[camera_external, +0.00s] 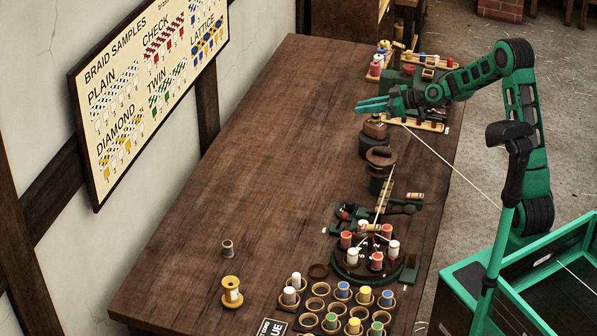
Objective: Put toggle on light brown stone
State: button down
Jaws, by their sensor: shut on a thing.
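My gripper (362,105) is at the end of the green arm, above the right side of the long table. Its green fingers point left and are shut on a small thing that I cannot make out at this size. I cannot pick out the toggle for certain. Just below the fingers in the picture stands a brown rounded piece (375,128) on a dark base. A second brown rounded piece (381,157) stands a little nearer the camera. I cannot tell whether either is the light brown stone.
The wooden table (270,150) is bare across its middle and left. A round stand with spools (367,263) and rows of cups with colored spools (345,308) fill the near right. A yellow spool (231,291) stands at the near left. Trays with spools (415,60) lie at the far right.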

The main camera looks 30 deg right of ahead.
jog(key=c, duration=1.6)
grip_release()
jog(key=shift+f, duration=0.1)
jog(key=v, duration=1.2)
jog(key=s+d+f+m+g+h, duration=0.2)
jog(key=s+d+m+h, duration=0.15)
jog(key=s+d, duration=0.45)
jog(key=s+d+f+m+g+h, duration=0.3)
jog(key=s+d+h, duration=0.15)
jog(key=s, duration=0.65)
jog(key=s+d+m+g, duration=0.1)
jog(key=s+d+m, duration=0.1)
jog(key=s, duration=0.6)
jog(key=s+d+m+g+h, duration=0.1)
jog(key=s+d+m+g, duration=0.1)
jog(key=s, duration=0.6)
jog(key=s+d+m+g, duration=0.1)
jog(key=s+d+m, duration=0.2)
jog(key=s, duration=0.6)
jog(key=shift+s+d+r+m+g, duration=0.1)
jog(key=shift+d+m+g, duration=0.25)
jog(key=shift+m, duration=0.6)
jog(key=shift+a, duration=0.1)
